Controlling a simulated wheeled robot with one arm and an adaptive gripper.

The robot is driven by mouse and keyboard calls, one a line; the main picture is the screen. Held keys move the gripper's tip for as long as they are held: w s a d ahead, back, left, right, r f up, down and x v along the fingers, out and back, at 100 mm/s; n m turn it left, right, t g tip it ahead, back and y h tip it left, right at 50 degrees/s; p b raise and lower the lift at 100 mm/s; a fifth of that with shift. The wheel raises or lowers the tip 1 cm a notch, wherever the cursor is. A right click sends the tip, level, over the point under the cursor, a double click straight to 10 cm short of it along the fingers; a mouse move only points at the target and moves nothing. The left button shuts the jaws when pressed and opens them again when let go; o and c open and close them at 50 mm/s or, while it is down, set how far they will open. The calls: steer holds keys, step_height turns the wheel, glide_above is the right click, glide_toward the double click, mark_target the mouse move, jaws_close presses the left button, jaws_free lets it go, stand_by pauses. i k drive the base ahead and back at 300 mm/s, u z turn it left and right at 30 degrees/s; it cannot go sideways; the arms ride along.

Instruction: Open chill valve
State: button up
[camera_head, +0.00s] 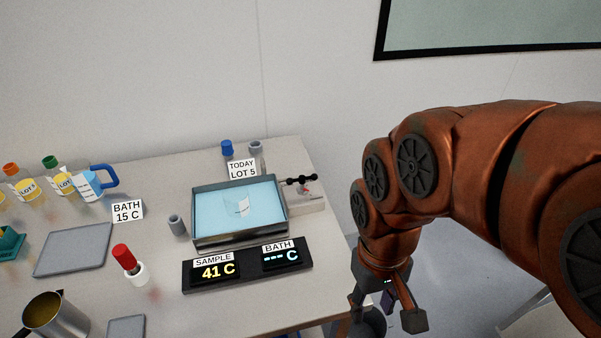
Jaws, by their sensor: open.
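A small pale box (306,200) with a black handle (299,181) on top stands at the right side of the water bath, near the table's right edge. It looks like the chill valve; a small red mark shows beside the handle. The bath (240,239) is a metal tray of light blue water with a clear vessel (237,205) in it. My gripper (385,312) is open and empty, pointing down beyond the table's right edge, to the right of and nearer than the valve, touching nothing.
A display (247,265) reads SAMPLE 41 C and BATH "--- C". Cards read "BATH 15 C" (127,211) and "TODAY LOT 5" (242,169). A red-capped bottle (130,264), metal cup (51,317), grey tray (73,250), blue-handled jug (92,186) and several LOT bottles stand left.

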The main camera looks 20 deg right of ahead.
mark_target(302, 179)
steer(key=u, duration=1.8)
steer(key=k, duration=0.75)
steer(key=z, duration=1.05)
steer(key=i, duration=0.5)
